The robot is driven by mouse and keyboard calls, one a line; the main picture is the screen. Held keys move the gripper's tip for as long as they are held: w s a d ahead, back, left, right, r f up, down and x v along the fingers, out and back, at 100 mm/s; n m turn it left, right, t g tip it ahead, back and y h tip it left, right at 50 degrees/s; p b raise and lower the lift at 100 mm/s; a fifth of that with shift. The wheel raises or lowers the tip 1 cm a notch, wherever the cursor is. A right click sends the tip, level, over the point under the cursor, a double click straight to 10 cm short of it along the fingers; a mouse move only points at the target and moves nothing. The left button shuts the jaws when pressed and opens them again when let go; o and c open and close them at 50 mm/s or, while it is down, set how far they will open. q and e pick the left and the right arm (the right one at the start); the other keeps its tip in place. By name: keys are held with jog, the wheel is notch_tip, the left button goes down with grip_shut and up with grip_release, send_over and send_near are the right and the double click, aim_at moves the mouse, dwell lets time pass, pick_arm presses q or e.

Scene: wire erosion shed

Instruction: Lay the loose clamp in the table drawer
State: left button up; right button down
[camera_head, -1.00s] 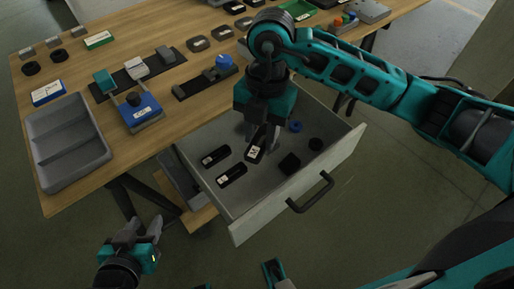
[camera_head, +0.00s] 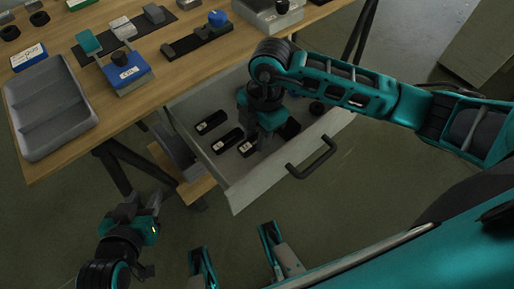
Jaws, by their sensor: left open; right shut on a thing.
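The table drawer (camera_head: 222,166) is pulled open below the table's front edge. My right gripper (camera_head: 258,143) reaches down into it, shut on a black clamp with a white label (camera_head: 246,149). The gripper hides part of this clamp. It is low in the drawer, but I cannot tell whether it touches the floor. Two similar black clamps lie to its left, one further back (camera_head: 212,122) and one nearer (camera_head: 228,140). My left gripper (camera_head: 141,207) is open and empty, outside the drawer at lower left.
A black block (camera_head: 289,129) and a black ring (camera_head: 317,107) lie in the drawer's right part. The drawer's front has a dark handle (camera_head: 312,160). On the wooden table (camera_head: 90,150) stand a grey tray (camera_head: 50,118), a blue box (camera_head: 128,78) and several fixtures.

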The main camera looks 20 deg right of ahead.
aim_at(255, 157)
jog(key=shift+f+b, duration=0.7)
jog(key=shift+f, duration=2.2)
jog(key=shift+f, duration=0.1)
jog(key=c, duration=0.8)
grip_release()
jog(key=r+p, duration=0.1)
jog(key=r, duration=0.3)
jog(key=d+r+p, duration=0.1)
jog(key=r, duration=0.3)
jog(key=r+p, duration=0.1)
jog(key=r, duration=0.3)
jog(key=shift+w+d, duration=0.3)
jog(key=shift+d, duration=0.05)
